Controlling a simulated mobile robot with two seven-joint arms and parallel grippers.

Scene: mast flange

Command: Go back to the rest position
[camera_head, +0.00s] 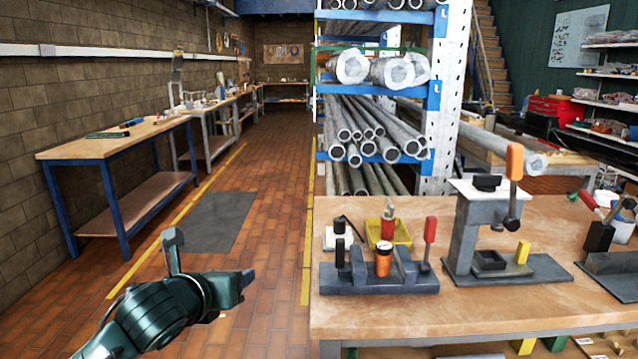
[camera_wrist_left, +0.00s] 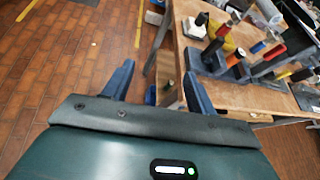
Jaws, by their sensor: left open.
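My left gripper (camera_head: 208,264) is in the head view at the lower left, over the brick floor and left of the near workbench (camera_head: 480,318). Its two fingers are spread apart with nothing between them. In the left wrist view the gripper (camera_wrist_left: 158,90) also shows open and empty, with the floor and the bench's edge beyond the fingers. It touches nothing that I can see. My right gripper is in neither view.
A pipe rack (camera_head: 433,110) rises behind. A wooden bench (camera_head: 110,143) stands far left.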

